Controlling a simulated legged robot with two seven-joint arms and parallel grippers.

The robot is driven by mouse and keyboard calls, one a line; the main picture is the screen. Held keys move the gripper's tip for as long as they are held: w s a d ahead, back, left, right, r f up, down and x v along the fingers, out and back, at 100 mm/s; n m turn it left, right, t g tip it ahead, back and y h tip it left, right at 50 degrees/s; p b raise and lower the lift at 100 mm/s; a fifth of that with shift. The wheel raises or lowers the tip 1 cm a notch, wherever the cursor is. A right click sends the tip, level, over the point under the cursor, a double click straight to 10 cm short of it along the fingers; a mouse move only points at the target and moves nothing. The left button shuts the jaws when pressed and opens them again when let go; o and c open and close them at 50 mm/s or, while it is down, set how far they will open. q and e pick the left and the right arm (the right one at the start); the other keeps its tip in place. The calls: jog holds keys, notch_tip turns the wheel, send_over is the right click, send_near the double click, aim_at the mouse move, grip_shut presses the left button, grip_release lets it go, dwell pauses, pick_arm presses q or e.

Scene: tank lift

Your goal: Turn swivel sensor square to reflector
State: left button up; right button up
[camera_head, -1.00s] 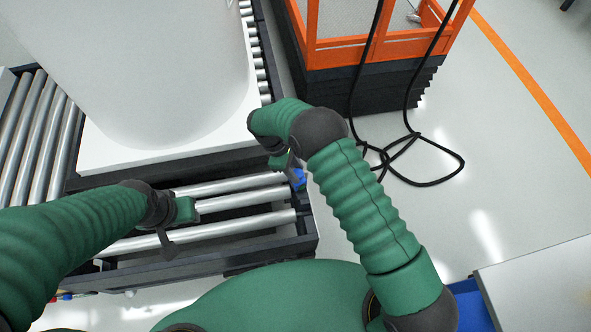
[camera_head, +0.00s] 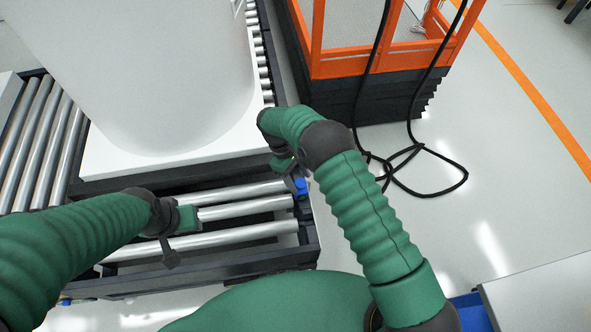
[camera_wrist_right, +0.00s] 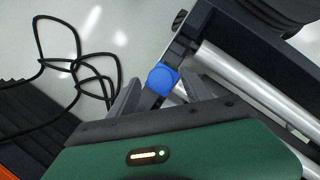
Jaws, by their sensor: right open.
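A small blue-capped part (camera_head: 301,187), which looks like the swivel sensor, sits at the right edge of the roller conveyor. In the right wrist view its round blue face (camera_wrist_right: 163,78) lies between my right gripper's fingers (camera_wrist_right: 160,92). The fingers are apart, and I cannot tell whether either touches it. In the head view my right gripper (camera_head: 291,168) is right beside the blue part and partly hidden by its own wrist. My left gripper (camera_head: 187,219) is over the front rollers; its fingers are not clear. I cannot make out the reflector.
A large white tank (camera_head: 150,70) stands on a white base on the conveyor (camera_head: 245,231). An orange-framed cage (camera_head: 330,70) on a dark base is behind right. A black cable (camera_head: 440,188) loops on the floor. A grey-topped surface (camera_head: 545,290) is at lower right.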

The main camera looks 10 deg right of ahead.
jog(key=p+v, duration=0.2)
jog(key=v, duration=1.4)
jog(key=shift+r, duration=0.2)
jog(key=shift+a, duration=0.1)
